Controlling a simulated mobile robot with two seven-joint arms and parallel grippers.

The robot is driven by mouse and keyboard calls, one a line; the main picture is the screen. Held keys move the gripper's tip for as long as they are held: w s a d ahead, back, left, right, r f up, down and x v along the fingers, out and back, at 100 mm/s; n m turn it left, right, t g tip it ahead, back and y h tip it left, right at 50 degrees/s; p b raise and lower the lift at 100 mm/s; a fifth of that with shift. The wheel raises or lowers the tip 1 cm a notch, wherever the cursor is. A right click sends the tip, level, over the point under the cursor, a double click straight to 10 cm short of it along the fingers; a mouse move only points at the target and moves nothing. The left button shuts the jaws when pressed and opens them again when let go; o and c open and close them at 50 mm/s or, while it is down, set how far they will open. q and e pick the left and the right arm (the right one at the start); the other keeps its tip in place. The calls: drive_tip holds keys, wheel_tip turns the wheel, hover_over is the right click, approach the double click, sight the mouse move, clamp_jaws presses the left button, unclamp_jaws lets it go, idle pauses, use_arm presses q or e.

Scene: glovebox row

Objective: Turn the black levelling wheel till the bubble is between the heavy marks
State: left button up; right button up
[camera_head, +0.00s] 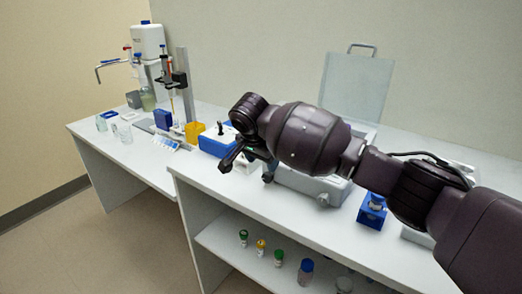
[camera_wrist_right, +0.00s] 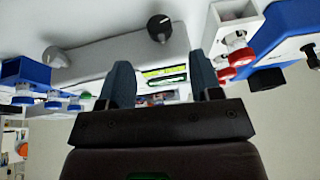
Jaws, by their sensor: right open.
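The grey-white instrument (camera_head: 300,182) stands on the bench behind my right arm, its clear lid (camera_head: 357,84) raised. In the right wrist view its pale body (camera_wrist_right: 110,52) carries a black wheel (camera_wrist_right: 159,27) above the gap between my fingers and a grey wheel (camera_wrist_right: 53,55) at the left. A yellow-green strip (camera_wrist_right: 165,72), perhaps the bubble vial, shows between the fingers; I cannot make out bubble or marks. My right gripper (camera_head: 246,167) is open and empty in front of the instrument, and also shows in the wrist view (camera_wrist_right: 160,78). My left gripper is not in view.
A blue unit (camera_head: 212,142) and a yellow box (camera_head: 194,131) stand left of my gripper. A blue rack (camera_head: 372,211) stands right of the instrument. Capped bottles (camera_head: 261,247) stand on the lower shelf. The bench front edge lies just below the gripper.

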drive_tip(key=shift+s+a+r+n, duration=0.1)
drive_tip(key=shift+s+r+n, duration=0.25)
drive_tip(key=shift+r+n, duration=0.45)
drive_tip(key=shift+s+a+r+n, duration=0.1)
drive_tip(key=shift+s+r+n, duration=0.2)
drive_tip(key=shift+r+n, duration=0.5)
drive_tip(key=shift+f, duration=0.25)
